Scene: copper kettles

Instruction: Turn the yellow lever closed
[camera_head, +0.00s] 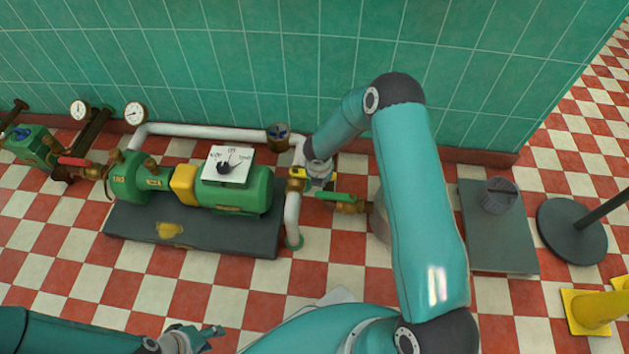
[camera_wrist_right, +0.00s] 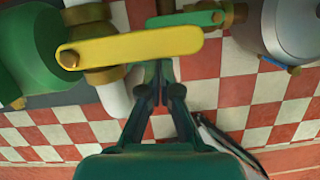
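The yellow lever (camera_wrist_right: 140,47) lies across the upper part of the right wrist view, with its pivot bolt at the left on a brass valve. In the head view only a small piece of the yellow lever (camera_head: 297,174) shows beside my right gripper (camera_head: 319,174). In the right wrist view my right gripper (camera_wrist_right: 160,75) has its fingers close together, just below the lever's right half. The lever partly hides the fingertips; I cannot tell whether they touch it. My left gripper (camera_head: 205,338) is low in the head view, away from the valves; its opening is unclear.
A green-handled valve (camera_head: 338,197) sits just right of the yellow one. A green pump (camera_head: 235,195) stands on a dark plinth at the left, with a red lever (camera_head: 75,162) beyond it. White pipe (camera_head: 205,132) runs along the tiled wall. A grey plate with a bucket (camera_head: 499,195) is at the right.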

